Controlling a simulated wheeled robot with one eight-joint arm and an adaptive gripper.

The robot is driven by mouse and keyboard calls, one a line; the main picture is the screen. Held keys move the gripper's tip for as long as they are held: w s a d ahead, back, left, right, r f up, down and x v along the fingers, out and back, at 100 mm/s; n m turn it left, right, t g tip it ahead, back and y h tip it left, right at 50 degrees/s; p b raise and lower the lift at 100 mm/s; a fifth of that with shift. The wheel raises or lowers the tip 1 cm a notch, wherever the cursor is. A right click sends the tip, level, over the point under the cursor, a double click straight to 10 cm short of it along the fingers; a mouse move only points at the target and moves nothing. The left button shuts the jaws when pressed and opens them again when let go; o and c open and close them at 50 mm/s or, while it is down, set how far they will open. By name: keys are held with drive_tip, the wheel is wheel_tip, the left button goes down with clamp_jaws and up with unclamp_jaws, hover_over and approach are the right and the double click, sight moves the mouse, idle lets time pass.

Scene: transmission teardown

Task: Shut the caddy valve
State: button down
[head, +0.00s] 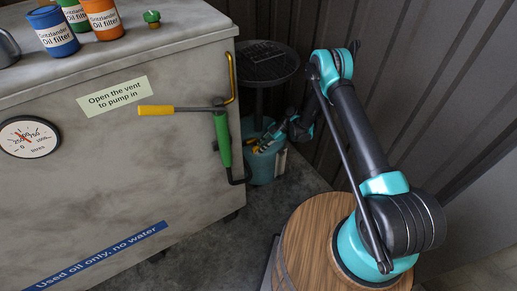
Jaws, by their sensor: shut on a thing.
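The caddy (263,170) stands on the floor between the tank and the corrugated wall. It has a teal drum body, a dark stem and a wide dark round pan (266,66) on top. My gripper (262,144) is at the upper front of the teal drum, reaching in from the right. It is shut on a small yellow part there, which looks like the caddy valve's handle (256,149). The fingers and the valve are small and dark in this view, so the handle's exact angle is hard to tell.
The grey tank (110,180) fills the left. A yellow lever (170,109) and a green-sleeved handle (222,140) stick out at its right end, close to the caddy. A gauge (29,137) is on its front. Oil filters (54,32) stand on top.

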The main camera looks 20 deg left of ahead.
drive_tip(key=shift+g+y, duration=0.4)
drive_tip(key=shift+g, duration=0.1)
drive_tip(key=c, duration=1.4)
unclamp_jaws()
drive_tip(key=shift+c, duration=0.2)
drive_tip(key=v, duration=1.2)
drive_tip(key=shift+f, duration=0.1)
